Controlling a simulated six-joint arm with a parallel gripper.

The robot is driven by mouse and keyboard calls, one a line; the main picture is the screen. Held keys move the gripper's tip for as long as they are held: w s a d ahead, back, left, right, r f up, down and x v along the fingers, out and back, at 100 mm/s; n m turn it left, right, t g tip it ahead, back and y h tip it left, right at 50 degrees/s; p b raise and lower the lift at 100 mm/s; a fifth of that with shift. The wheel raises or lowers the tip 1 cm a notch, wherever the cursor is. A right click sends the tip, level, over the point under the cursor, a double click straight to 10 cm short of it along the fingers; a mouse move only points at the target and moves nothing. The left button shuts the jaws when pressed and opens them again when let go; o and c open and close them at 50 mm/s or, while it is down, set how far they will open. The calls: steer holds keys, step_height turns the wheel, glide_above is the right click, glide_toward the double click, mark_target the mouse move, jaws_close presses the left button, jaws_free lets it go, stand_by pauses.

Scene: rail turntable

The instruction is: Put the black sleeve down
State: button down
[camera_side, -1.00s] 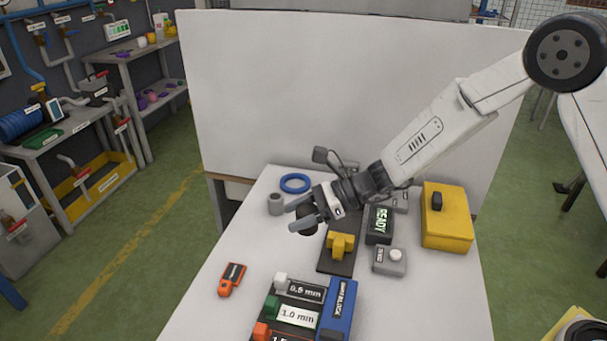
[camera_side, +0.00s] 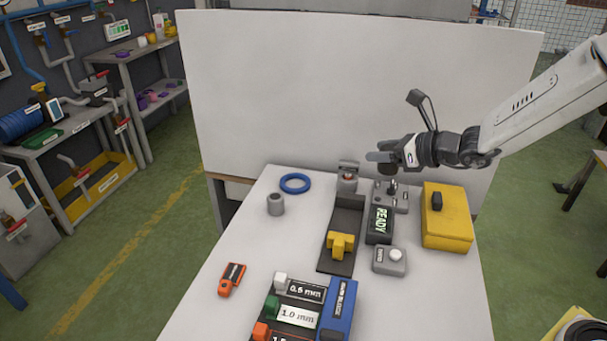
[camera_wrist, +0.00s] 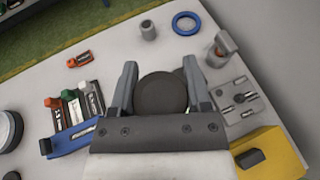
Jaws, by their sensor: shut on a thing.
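My gripper (camera_side: 376,157) is in the air over the back right of the table, near the grey block with posts (camera_side: 402,202). In the wrist view my gripper (camera_wrist: 160,85) is shut on the black sleeve (camera_wrist: 160,93), which shows as a dark round disc between the two fingers. In the side view the sleeve is mostly hidden by the fingers. A grey sleeve (camera_side: 275,204) stands on the table at the left; it also shows in the wrist view (camera_wrist: 148,30).
A blue ring (camera_side: 295,183) lies at the back. A dark rail (camera_side: 347,222) carries a yellow piece (camera_side: 340,245). A READY display (camera_side: 380,224), a yellow box (camera_side: 446,227), a button box (camera_side: 389,261) and a gauge block (camera_side: 341,305) stand around. The left of the table has free room.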

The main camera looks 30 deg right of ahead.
steer(key=shift+s+d+r+m+t+h, duration=0.1)
steer(key=shift+s+d+m+h, duration=0.15)
steer(key=shift+d, duration=0.25)
steer(key=shift+s+d+r+m+t+h, duration=0.1)
steer(key=shift+s+d+r+m+h, duration=0.15)
steer(key=shift+d, duration=0.3)
steer(key=shift+s+d+m+t+h, duration=0.15)
steer(key=shift+d+m+h, duration=0.15)
steer(key=shift+d, duration=0.2)
steer(key=shift+a, duration=0.1)
steer(key=s+a+n+g+y, duration=0.3)
steer(key=a+n+g+y, duration=0.3)
steer(key=a, duration=1)
steer(key=s+a+n+g+y, duration=0.4)
steer(key=a+n+g, duration=0.25)
steer(key=a, duration=0.85)
steer(key=s+a+f+n+g+h, duration=0.25)
steer(key=s+a+n+g, duration=0.2)
steer(key=s, duration=0.45)
steer(key=s+a+f+n+g+h, duration=0.2)
steer(key=s+a+n+g+h, duration=0.25)
steer(key=s, duration=0.45)
steer(key=s+a+f+n+g+h, duration=0.2)
steer(key=s+a+n+g, duration=0.25)
steer(key=s+n, duration=0.35)
steer(key=shift+m, duration=0.75)
steer(key=f, duration=1.4)
steer(key=shift+s+a, duration=0.25)
steer(key=shift+s, duration=0.1)
